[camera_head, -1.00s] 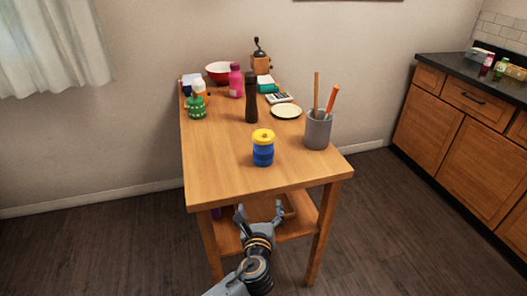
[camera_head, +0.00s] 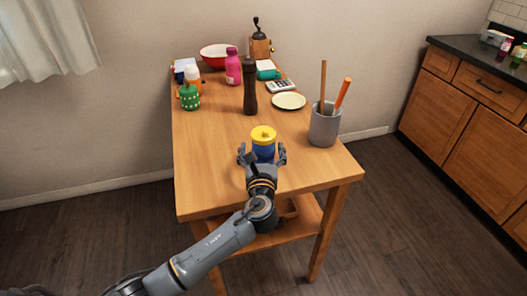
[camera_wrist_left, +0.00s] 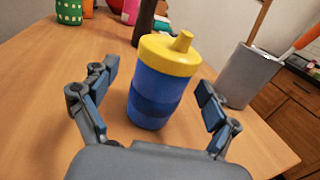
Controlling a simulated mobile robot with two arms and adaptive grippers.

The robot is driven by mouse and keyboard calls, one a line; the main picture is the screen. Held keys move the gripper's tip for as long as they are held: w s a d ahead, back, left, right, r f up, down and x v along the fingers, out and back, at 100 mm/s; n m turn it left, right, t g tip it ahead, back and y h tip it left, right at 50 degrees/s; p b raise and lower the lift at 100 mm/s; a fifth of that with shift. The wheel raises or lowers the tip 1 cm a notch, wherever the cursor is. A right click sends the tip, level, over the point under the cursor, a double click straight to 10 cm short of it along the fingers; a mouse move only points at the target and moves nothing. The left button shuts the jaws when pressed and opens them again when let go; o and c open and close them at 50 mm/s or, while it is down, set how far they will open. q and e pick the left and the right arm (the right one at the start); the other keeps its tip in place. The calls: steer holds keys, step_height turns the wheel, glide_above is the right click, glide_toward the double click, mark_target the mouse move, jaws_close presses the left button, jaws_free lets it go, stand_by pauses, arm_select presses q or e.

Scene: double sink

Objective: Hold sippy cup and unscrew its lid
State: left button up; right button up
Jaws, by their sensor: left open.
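The sippy cup (camera_head: 263,150) stands upright near the front of the wooden table. It has a blue body with a darker band and a yellow lid (camera_head: 263,134) with a spout. In the left wrist view the cup (camera_wrist_left: 153,98) and its lid (camera_wrist_left: 170,53) show large, between the fingers. My left gripper (camera_head: 262,155) is open, with one finger on each side of the cup. Gaps show between both fingers and the cup in the wrist view. My left gripper's fingers also frame the wrist view (camera_wrist_left: 152,100). My right gripper is not in view.
A grey utensil holder (camera_head: 324,126) stands right of the cup. A dark pepper mill (camera_head: 250,90), a plate (camera_head: 289,101), a green cup (camera_head: 189,98) and a pink bottle (camera_head: 233,68) stand farther back. The table (camera_head: 210,160) is clear left of the cup.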

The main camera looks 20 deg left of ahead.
arm_select(q)
steer(key=shift+d+x, duration=0.2)
steer(key=shift+x, duration=2.95)
steer(key=shift+r, duration=0.1)
steer(key=c, duration=1.3)
steer(key=shift+c, duration=0.7)
